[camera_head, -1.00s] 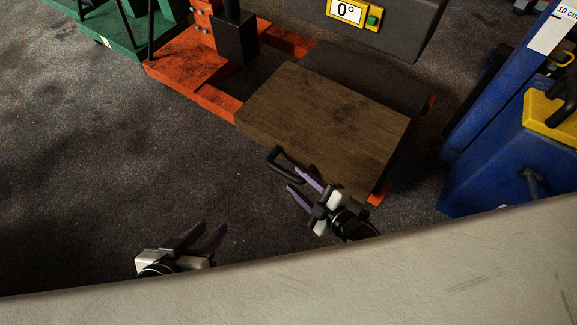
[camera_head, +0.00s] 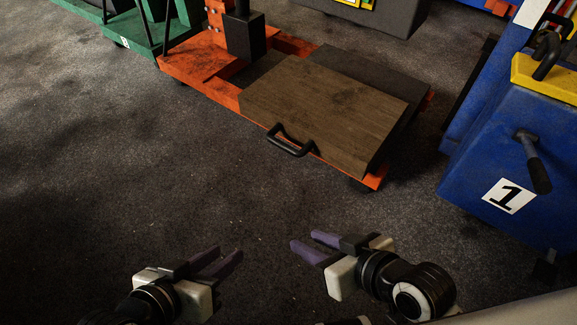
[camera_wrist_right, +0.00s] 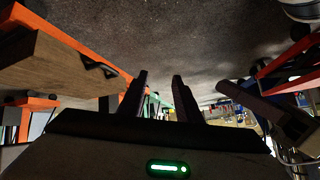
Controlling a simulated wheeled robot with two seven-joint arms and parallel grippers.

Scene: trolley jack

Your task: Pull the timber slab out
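The timber slab (camera_head: 325,105) is a brown wooden board lying tilted on the orange trolley jack (camera_head: 215,85). A black bar handle (camera_head: 290,142) is on its near edge. The right wrist view shows the slab (camera_wrist_right: 60,68) at the left with the handle (camera_wrist_right: 97,68) sticking out. My right gripper (camera_head: 305,240) is open and empty, well short of the handle on the near side; its two fingers stand apart in the right wrist view (camera_wrist_right: 159,77). My left gripper (camera_head: 229,253) is open and empty, lower left of the handle. Neither touches the slab.
A blue machine (camera_head: 520,165) marked 1, with a yellow top (camera_head: 548,78), stands at the right. A green machine (camera_head: 135,32) is at the upper left. A dark block (camera_head: 375,15) is behind the slab. The dark floor (camera_head: 150,180) before the jack is clear.

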